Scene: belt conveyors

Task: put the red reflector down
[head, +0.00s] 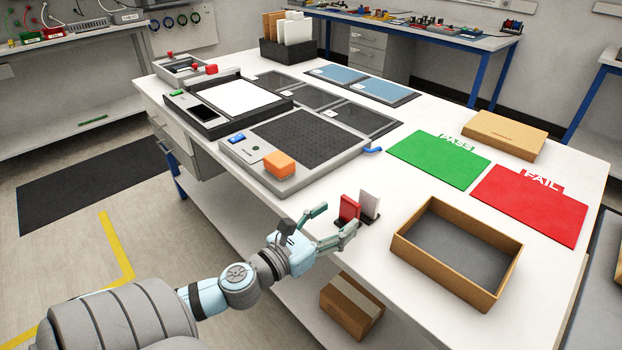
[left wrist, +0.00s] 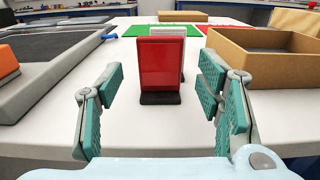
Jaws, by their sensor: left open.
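The red reflector (head: 349,209) stands upright in a dark base near the front edge of the white table. It also shows in the left wrist view (left wrist: 160,64), centred between my fingers and beyond their tips. A white reflector (head: 369,204) stands just behind it, mostly hidden by the red one in the left wrist view. My left gripper (head: 332,226) is open and empty, its fingers on either side of the line to the red reflector and apart from it. My right gripper is not in view.
An open cardboard box (head: 408,254) stands right of the reflectors. A green PASS mat (head: 440,158) and a red FAIL mat (head: 530,203) lie behind. A grey device with a black pad (head: 310,140) and orange block (head: 280,165) stands left. Bare table surrounds the reflectors.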

